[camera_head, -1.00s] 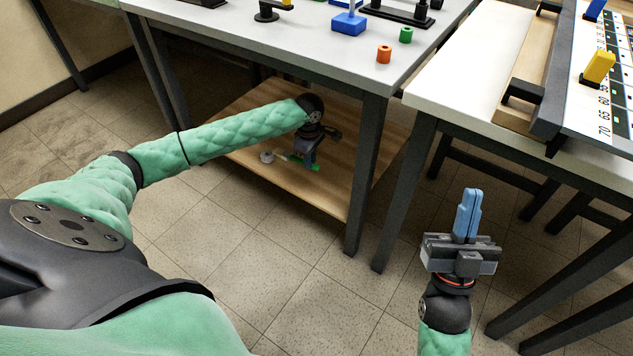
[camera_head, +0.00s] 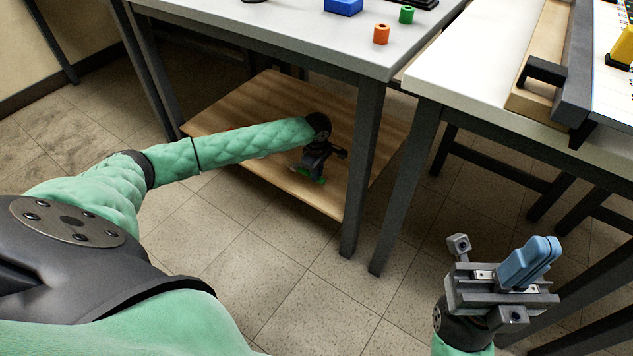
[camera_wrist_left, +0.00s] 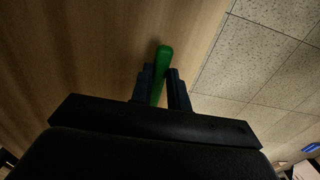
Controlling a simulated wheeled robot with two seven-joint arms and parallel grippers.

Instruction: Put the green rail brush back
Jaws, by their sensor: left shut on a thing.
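The green rail brush (camera_wrist_left: 162,65) is between the fingers of my left gripper (camera_wrist_left: 163,72) in the left wrist view, with its green end sticking out past them. In the head view, a bit of its green (camera_head: 322,180) shows under my left gripper (camera_head: 311,176), low over the wooden lower shelf (camera_head: 245,108). The fingers are shut on it. The brush's other end is hidden, and I cannot tell whether it touches the shelf. My right gripper (camera_head: 545,248) is out over the floor at the right, its blue fingers together and nothing visible between them.
The grey tabletop (camera_head: 300,30) is above the shelf and holds a blue block (camera_head: 343,6), an orange cylinder (camera_head: 381,34) and a green cylinder (camera_head: 406,15). A dark table leg (camera_head: 362,165) stands right of my left gripper. A second white table (camera_head: 475,65) is at the right.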

